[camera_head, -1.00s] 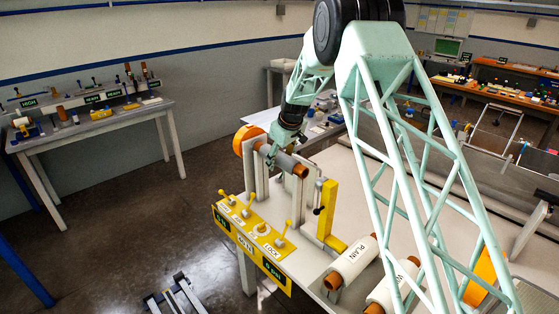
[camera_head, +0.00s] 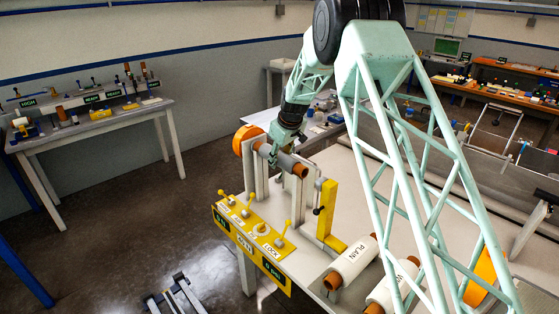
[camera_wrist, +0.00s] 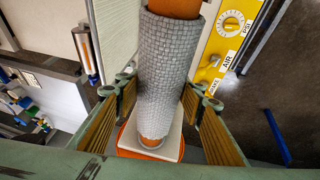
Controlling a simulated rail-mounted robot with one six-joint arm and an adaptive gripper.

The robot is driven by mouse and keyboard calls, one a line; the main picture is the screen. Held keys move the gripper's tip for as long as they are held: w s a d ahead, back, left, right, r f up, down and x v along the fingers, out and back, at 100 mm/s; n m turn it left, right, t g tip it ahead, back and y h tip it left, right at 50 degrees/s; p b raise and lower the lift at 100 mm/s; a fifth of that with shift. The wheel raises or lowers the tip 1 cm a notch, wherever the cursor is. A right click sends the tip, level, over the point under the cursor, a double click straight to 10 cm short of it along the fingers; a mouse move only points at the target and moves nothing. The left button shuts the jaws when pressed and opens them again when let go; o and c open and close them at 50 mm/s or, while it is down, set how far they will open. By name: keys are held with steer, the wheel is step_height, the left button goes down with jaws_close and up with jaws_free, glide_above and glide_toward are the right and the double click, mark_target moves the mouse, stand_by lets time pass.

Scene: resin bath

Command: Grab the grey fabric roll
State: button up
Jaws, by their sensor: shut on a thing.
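The grey fabric roll (camera_head: 286,163) lies on the upright stand at the table's near left, its orange-brown core end showing at the right. In the wrist view its woven grey wrap (camera_wrist: 168,70) runs lengthwise between my fingers, with core showing at both ends. My gripper (camera_head: 272,154) is over the roll from above, nearer its left end beside the orange disc. The wrist view shows the ridged finger pads (camera_wrist: 163,98) on either side of the roll, shut on it. The exact contact is hard to see.
A yellow panel (camera_head: 257,227) with levers and a LOCK label stands before the stand. A yellow post (camera_head: 327,210) rises at its right. White rolls, one marked PLAIN (camera_head: 352,260), lie on the table. An orange disc (camera_head: 245,141) sits at the stand's left end.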

mark_target(280, 152)
steer(key=shift+r, duration=1.7)
steer(key=s+d+b, duration=0.1)
steer(key=s+d, duration=0.2)
steer(key=s, duration=0.4)
steer(key=s+d+r+b, duration=0.1)
steer(key=s+d, duration=0.2)
steer(key=s, duration=0.4)
steer(key=shift+s+r, duration=0.2)
steer(key=shift+s, duration=0.2)
